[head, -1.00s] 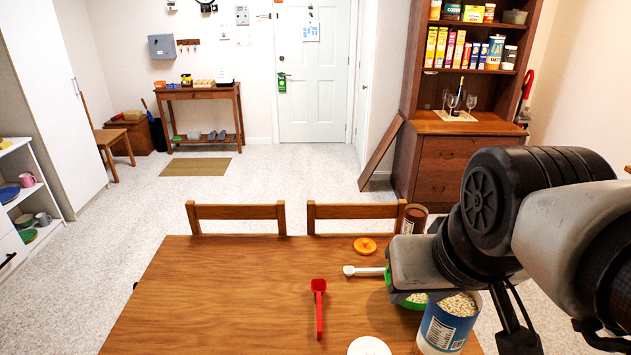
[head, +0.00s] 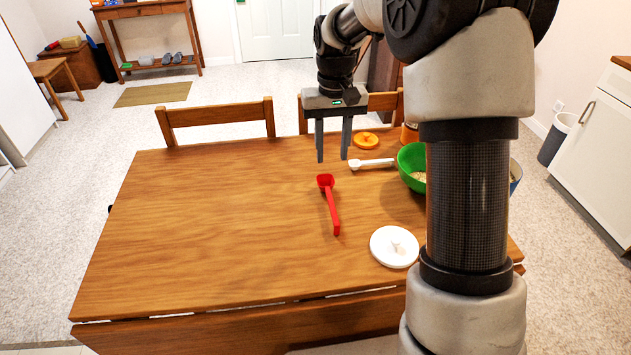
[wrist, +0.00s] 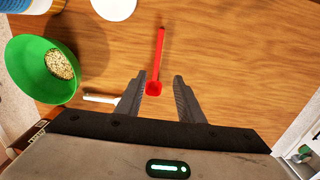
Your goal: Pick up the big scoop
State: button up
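A red scoop (head: 331,207) with a long handle lies on the table; it looks the larger of two scoops. In the wrist view the red scoop (wrist: 158,60) has its bowl end between and below my fingers, its handle pointing away. A smaller-looking white scoop (head: 372,164) lies by the green bowl, and in the wrist view the white scoop (wrist: 99,98) is partly hidden by my left finger. My gripper (head: 333,159) is open and empty, pointing down above the table near the red scoop's bowl end.
A green bowl (head: 407,161) with oats stands to the right, partly behind my arm. A white lid (head: 394,247) and an orange lid (head: 366,141) lie on the wooden table (head: 220,230). The table's left side is clear. Chairs (head: 219,117) stand at the far edge.

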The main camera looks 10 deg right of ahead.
jog(key=b, duration=0.3)
send_over(332, 205)
jog(key=f, duration=1.2)
jog(key=shift+w+a+f, duration=0.1)
jog(key=shift+a+f, duration=0.1)
jog(key=shift+a, duration=0.05)
jog(key=shift+d+f+b, duration=0.15)
jog(key=shift+f+b, duration=0.1)
jog(key=shift+f, duration=1.1)
jog(key=shift+d+f+b, duration=0.1)
jog(key=shift+f+b, duration=0.15)
jog(key=shift+f, duration=1.05)
grip_shut()
